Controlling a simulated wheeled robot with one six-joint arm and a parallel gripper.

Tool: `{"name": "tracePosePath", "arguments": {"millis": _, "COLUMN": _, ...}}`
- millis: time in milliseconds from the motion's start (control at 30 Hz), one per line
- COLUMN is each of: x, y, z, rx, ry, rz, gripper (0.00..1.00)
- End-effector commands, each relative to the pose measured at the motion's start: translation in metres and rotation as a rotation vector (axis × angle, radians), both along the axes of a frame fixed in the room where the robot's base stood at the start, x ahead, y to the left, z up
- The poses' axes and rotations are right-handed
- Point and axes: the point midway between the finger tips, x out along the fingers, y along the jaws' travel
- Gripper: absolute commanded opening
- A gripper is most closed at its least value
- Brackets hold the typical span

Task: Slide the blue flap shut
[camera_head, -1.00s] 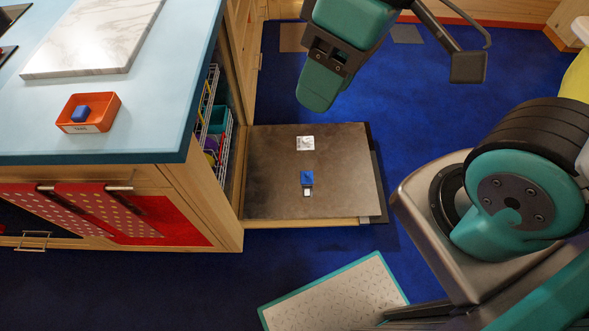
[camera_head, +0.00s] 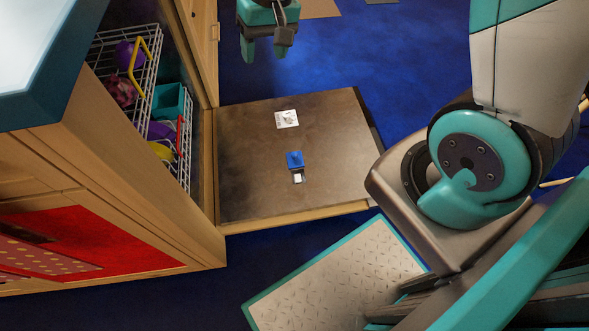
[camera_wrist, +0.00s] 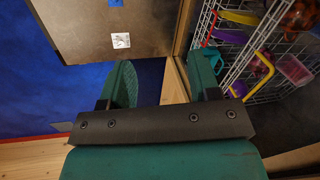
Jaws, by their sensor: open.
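The blue flap (camera_head: 294,159) is a small blue piece on a broad dark panel (camera_head: 245,190) that stands out from the wooden cabinet. A small white square (camera_head: 298,177) shows just below it; how far the flap is open is too small to tell. My gripper (camera_head: 263,50) is open and empty, beyond the panel's far edge and apart from the flap. In the wrist view its two fingers (camera_wrist: 163,80) are spread, with the panel (camera_wrist: 85,25) and its white label (camera_wrist: 121,40) ahead.
White wire racks (camera_head: 150,75) with coloured items stand inside the open cabinet, left of the panel; they also show in the wrist view (camera_wrist: 240,50). A pale counter (camera_head: 35,45) is at upper left. Blue floor (camera_head: 345,60) lies clear beyond the panel.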

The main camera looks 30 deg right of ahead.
Motion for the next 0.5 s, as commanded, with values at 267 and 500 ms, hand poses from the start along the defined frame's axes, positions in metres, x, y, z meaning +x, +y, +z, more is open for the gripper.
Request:
{"name": "tracePosePath", "arguments": {"millis": 267, "x": 0.049, "y": -0.063, "z": -0.231, "rx": -0.093, "ry": 0.061, "rz": -0.288, "gripper": 0.56}}
{"name": "tracePosePath", "arguments": {"millis": 500, "x": 0.062, "y": -0.101, "z": -0.339, "rx": -0.151, "ry": 0.084, "rz": -0.437, "gripper": 0.56}}
